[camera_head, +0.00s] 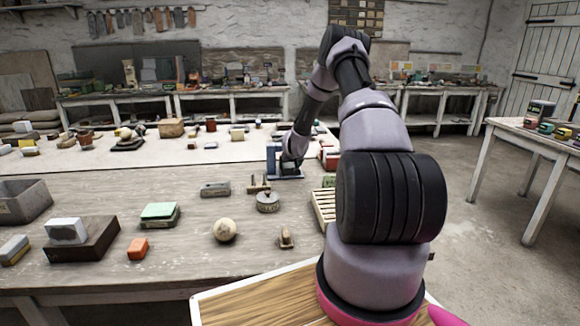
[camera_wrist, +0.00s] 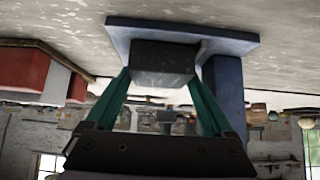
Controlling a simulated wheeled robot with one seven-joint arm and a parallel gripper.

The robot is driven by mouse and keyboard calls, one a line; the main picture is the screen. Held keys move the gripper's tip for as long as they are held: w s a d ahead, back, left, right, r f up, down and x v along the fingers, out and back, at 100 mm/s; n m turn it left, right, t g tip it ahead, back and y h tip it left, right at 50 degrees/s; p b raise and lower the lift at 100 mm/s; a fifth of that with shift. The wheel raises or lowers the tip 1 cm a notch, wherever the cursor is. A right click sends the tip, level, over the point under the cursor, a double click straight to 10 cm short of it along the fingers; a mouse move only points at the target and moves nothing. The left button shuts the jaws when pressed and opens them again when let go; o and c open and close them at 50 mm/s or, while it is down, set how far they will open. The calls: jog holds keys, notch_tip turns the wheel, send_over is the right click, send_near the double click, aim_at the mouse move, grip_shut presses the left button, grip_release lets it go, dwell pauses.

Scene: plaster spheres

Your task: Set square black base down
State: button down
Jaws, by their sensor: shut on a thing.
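The square black base (camera_wrist: 162,62) is a dark block between the two teal fingers of my gripper (camera_wrist: 160,78) in the wrist view, which looks upside down. My gripper is shut on it. The block is right at the flat plate of a blue stand (camera_wrist: 228,42); whether it bears its full weight there I cannot tell. The stand's blue upright (camera_wrist: 226,90) rises beside the right finger. In the head view the blue stand (camera_head: 273,160) is on the table, with my gripper (camera_head: 290,165) over it and the base mostly hidden.
A red and white block (camera_wrist: 35,72) stands left of the gripper in the wrist view. In the head view, a round grey tin (camera_head: 268,202), a pale sphere (camera_head: 225,230) and a slatted wooden crate (camera_head: 324,208) are nearer on the table (camera_head: 180,250). Several small items lie to the left.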

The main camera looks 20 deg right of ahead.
grip_release()
jog(key=shift+f, duration=0.1)
jog(key=shift+r, duration=0.2)
jog(key=s+a+r+y, duration=0.1)
jog(key=s+a+r, duration=0.5)
jog(key=r, duration=0.5)
jog(key=s+a+r, duration=0.3)
jog(key=s+r, duration=0.4)
jog(key=r, duration=0.4)
jog(key=s+a+r+y, duration=0.1)
jog(key=s+a+r, duration=0.5)
jog(key=r, duration=0.5)
jog(key=s+a+r, duration=0.2)
jog(key=s+r, duration=0.1)
jog(key=s, duration=0.7)
jog(key=s+a+r+g+y, duration=0.1)
jog(key=s+a+r, duration=0.1)
jog(key=s, duration=0.7)
jog(key=s+a+r+m+y, duration=0.1)
jog(key=s+r, duration=0.3)
jog(key=s, duration=0.6)
jog(key=shift+s+a+r, duration=0.35)
jog(key=shift+a+r, duration=0.05)
jog(key=shift+a, duration=0.45)
